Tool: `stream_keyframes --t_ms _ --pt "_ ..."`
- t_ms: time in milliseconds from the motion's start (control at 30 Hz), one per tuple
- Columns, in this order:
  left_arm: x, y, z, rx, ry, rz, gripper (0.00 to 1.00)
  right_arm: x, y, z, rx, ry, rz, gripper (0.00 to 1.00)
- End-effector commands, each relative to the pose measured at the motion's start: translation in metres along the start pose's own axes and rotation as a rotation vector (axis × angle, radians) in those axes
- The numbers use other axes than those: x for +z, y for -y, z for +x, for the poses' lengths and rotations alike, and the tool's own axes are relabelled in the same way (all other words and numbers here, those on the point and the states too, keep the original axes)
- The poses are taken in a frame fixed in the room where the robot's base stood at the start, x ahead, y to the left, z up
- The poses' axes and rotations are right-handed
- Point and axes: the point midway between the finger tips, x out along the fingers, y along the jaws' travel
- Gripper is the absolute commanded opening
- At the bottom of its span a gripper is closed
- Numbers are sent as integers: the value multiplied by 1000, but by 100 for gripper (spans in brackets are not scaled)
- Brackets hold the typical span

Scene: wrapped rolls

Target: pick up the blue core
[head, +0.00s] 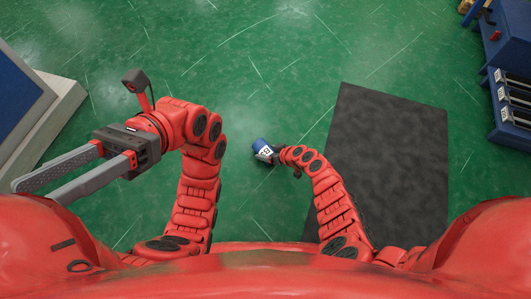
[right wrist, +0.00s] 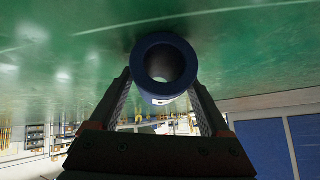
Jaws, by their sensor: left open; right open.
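The blue core (head: 261,145) is a short blue tube with a white label, on the green floor near the middle of the head view. In the right wrist view the core (right wrist: 165,40) shows its open round end between the finger ends. My right gripper (head: 277,156) is at the core, small and partly hidden by its arm in the head view. Its fingers (right wrist: 162,88) stand apart on either side of the core, with no clear contact visible. My left gripper (head: 36,188) is open and empty at the left, far from the core.
A dark grey mat (head: 385,150) lies on the floor right of the core. A blue rack (head: 508,60) stands at the upper right. A blue-topped pale platform (head: 60,120) is at the left edge. The floor beyond the core is clear.

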Motion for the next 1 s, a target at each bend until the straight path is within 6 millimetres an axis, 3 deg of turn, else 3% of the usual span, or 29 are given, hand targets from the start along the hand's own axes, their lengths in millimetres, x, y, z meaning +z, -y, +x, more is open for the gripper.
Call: stream_keyframes --t_ms 200,500,900,1000 --pt "-21 12 19 -93 -157 -34 50 0 1 9 -1 -2 0 81" --pt "-22 13 21 -103 -170 -36 50 0 1 9 -1 -1 0 79" --pt "-22 13 21 -101 -168 -36 50 0 1 9 -1 -1 0 8" --pt "-22 13 21 -101 -168 -36 50 0 0 9 -1 0 1 0"
